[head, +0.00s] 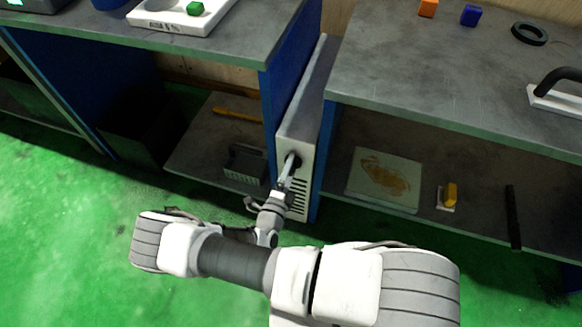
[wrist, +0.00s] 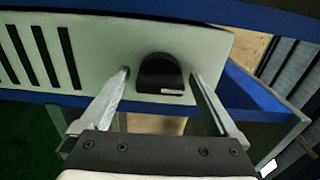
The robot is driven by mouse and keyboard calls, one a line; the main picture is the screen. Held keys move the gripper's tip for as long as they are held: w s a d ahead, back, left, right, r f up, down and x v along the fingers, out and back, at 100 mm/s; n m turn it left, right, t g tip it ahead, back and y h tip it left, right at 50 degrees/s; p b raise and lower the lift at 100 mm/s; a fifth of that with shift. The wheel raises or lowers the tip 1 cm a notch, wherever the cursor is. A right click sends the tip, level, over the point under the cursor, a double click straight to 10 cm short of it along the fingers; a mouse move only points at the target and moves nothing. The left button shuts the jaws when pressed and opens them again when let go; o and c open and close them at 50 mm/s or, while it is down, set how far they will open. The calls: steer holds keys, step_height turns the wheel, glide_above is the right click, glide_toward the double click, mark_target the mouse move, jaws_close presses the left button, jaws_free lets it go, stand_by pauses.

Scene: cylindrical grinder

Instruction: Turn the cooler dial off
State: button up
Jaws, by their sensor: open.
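The cooler (head: 297,135) is a narrow white unit standing between two blue-framed benches, with dark vent slots on its front. Its black dial (wrist: 161,74) shows in the wrist view on the white front panel, with a small light mark on its lower edge. In the head view the dial (head: 295,160) is partly hidden by my gripper. My gripper (wrist: 160,76) is open, with one finger on each side of the dial and a visible gap to it on both sides. I cannot tell how deep the fingertips reach, or whether they touch the panel.
The right bench (head: 400,85) holds an orange cube (head: 428,7), a blue cube (head: 470,15) and a black ring (head: 529,33). A grey basket (head: 245,164) is on the left lower shelf. Green floor lies in front.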

steer(key=p+v, duration=0.2)
steer(key=v, duration=1.5)
steer(key=shift+r, duration=0.1)
